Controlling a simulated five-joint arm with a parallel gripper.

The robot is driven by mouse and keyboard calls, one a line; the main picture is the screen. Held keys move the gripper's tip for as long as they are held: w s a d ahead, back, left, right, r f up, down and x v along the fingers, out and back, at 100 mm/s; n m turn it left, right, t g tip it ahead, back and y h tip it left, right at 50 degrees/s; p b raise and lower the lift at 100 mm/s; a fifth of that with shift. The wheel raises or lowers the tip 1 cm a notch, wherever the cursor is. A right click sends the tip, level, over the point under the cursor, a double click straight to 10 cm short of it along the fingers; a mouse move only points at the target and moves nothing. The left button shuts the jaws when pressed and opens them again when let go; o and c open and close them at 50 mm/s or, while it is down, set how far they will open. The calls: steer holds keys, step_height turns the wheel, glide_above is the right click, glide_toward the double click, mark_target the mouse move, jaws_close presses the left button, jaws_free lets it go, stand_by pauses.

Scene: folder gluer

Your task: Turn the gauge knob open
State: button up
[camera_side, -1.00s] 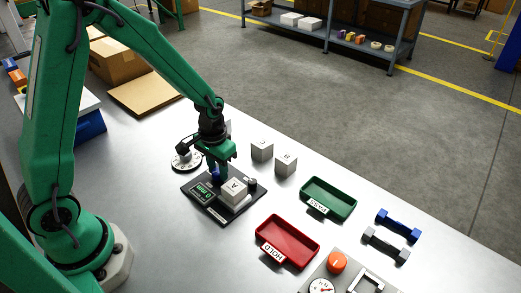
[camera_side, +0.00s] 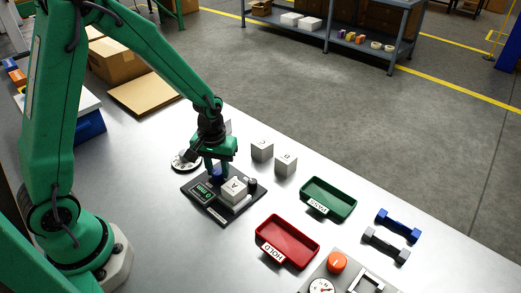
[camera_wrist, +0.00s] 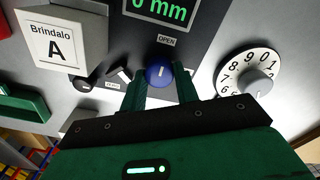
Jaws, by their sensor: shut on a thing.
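The gauge (camera_side: 207,213) is a dark plate on the bench with a green display (camera_wrist: 160,10) reading 0 mm. Its blue round knob (camera_wrist: 160,76) has a short white mark, and a label reading OPEN (camera_wrist: 167,40) lies close beside it. My gripper (camera_wrist: 160,88) is shut on the knob, with one green finger on each side; it also shows in the side view (camera_side: 217,171), pointing down at the plate. The grey block marked A (camera_side: 234,188) sits on the gauge to the right of the knob.
Blocks C (camera_side: 262,150) and B (camera_side: 285,164) stand behind the gauge. A green tray (camera_side: 328,215) and a red HOLD tray (camera_side: 268,226) lie to the right. A white numbered dial (camera_wrist: 229,68) is beside the gauge. Bare bench lies in front.

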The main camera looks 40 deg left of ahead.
mark_target(217, 171)
steer(key=shift+a, duration=0.1)
steer(key=o, duration=1)
steer(key=shift+c, duration=0.2)
steer(key=shift+r, duration=0.2)
step_height(217, 171, up, 6)
steer(key=shift+r, duration=0.75)
steer(key=shift+s, duration=0.1)
